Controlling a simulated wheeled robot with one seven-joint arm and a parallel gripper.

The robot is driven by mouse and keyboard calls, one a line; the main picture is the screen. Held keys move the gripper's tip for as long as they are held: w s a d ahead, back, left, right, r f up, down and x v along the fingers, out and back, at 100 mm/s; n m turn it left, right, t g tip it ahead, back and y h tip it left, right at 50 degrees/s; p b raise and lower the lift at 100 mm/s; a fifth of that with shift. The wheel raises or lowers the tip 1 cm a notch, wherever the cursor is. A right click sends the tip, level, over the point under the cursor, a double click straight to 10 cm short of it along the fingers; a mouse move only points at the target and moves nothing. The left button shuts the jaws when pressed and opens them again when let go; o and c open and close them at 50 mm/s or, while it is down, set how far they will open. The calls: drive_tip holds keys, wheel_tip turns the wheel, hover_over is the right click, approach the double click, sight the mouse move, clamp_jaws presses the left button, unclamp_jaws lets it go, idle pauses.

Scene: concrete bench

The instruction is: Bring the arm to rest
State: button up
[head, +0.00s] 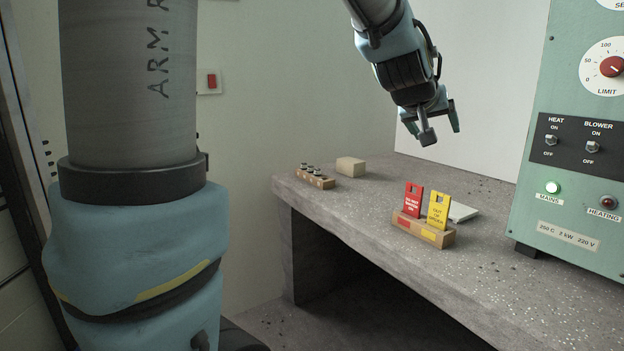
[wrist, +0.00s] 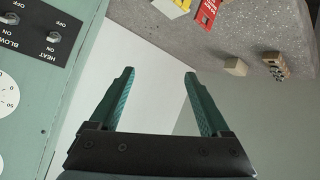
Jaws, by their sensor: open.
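My gripper (head: 440,128) hangs in the air above the concrete bench (head: 345,213), near its back wall, left of the green control panel. In the wrist view my gripper (wrist: 160,85) shows two teal fingers spread apart with nothing between them. The gripper is open and touches nothing. In the wrist view the bench (wrist: 225,45) and its objects lie beyond the fingertips, towards the top right.
The green panel (head: 570,120) stands at the bench's right, with switches and a lit MAINS lamp. A wooden holder (head: 424,230) carries a red tag (head: 413,200) and a yellow tag (head: 438,211). A beige block (head: 350,167) and a small rack (head: 315,179) sit farther left.

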drive_tip(key=s+a+f+n+g+y, duration=0.25)
drive_tip(key=a+f+y, duration=0.25)
drive_tip(key=a+f, duration=1.25)
drive_tip(key=s+a+f+g+y, duration=0.1)
drive_tip(key=s+a+f+g, duration=0.2)
drive_tip(key=s+a, duration=0.35)
drive_tip(key=s+a+f+g+y, duration=0.1)
drive_tip(key=s+a+f+g, duration=0.2)
drive_tip(key=a, duration=0.6)
wheel_tip(320, 180, up, 16)
drive_tip(key=t+p, duration=0.1)
drive_tip(key=p, duration=1.5)
drive_tip(key=shift+d+p, duration=0.3)
drive_tip(key=shift+d, duration=0.15)
